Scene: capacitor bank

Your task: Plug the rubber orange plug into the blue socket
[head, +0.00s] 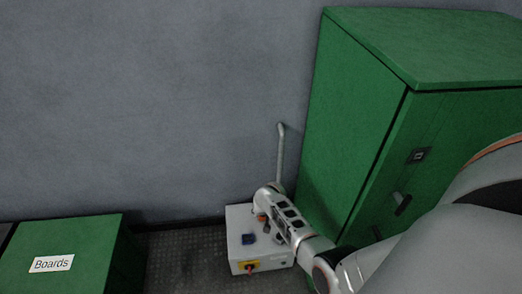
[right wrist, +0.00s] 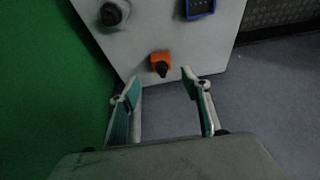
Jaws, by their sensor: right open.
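The orange plug (right wrist: 161,60) with a dark knob-like part sits on the top face of a light grey box, near its edge, in the right wrist view. The blue socket (right wrist: 199,8) is on the same face, cut by the top of that view. It also shows in the head view (head: 248,239). My right gripper (right wrist: 161,82) is open and empty, its two fingers pointing towards the orange plug with a gap between them and the plug. In the head view my right arm reaches over the box, and its fingertips are hard to make out. My left gripper is not in view.
The grey box (head: 238,257) stands on the dark floor beside a tall green cabinet (head: 345,110). A dark round fitting (right wrist: 113,12) is on its top. A red and yellow switch (head: 250,266) is on its front. A green "Boards" box (head: 95,245) stands at left.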

